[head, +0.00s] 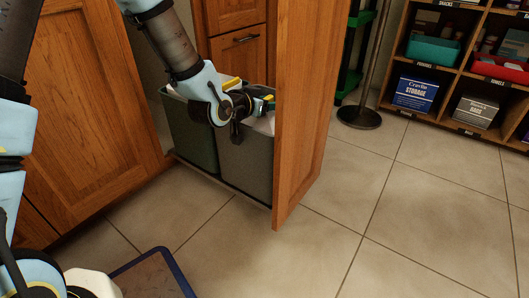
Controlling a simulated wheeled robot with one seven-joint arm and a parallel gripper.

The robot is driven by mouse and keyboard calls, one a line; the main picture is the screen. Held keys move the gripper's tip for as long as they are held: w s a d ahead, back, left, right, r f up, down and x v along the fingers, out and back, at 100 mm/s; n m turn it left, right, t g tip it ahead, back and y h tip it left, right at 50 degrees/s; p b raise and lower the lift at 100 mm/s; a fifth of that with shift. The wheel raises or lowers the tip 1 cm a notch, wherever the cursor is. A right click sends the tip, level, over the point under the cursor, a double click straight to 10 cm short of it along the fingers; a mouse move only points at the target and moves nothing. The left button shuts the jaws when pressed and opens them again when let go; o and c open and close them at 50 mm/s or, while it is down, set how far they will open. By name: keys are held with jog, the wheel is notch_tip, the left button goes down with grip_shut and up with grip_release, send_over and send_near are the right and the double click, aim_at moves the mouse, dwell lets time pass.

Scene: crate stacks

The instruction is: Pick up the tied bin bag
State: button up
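A pull-out cabinet unit stands open, with a green bin (190,140) on the left and a grey bin (247,168) on the right. White plastic (266,124) shows at the grey bin's rim, partly behind my arm; I cannot tell whether it is the tied bin bag. My gripper (264,104) is over the top of the grey bin, close to the white plastic. My arm and the tall door panel hide much of the bin opening. The fingers are too small and covered to show whether they are open, shut or holding anything.
The wooden door panel (299,100) stands upright right beside my gripper. Wooden cabinets (85,90) are at the left. A cubby shelf (455,92) and a round-based pole (359,117) are at the back right. A blue-edged mat (155,277) lies in front. The tiled floor at right is clear.

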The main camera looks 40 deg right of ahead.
grip_shut()
dwell(0.5)
jog(key=shift+r, duration=0.1)
dwell(0.8)
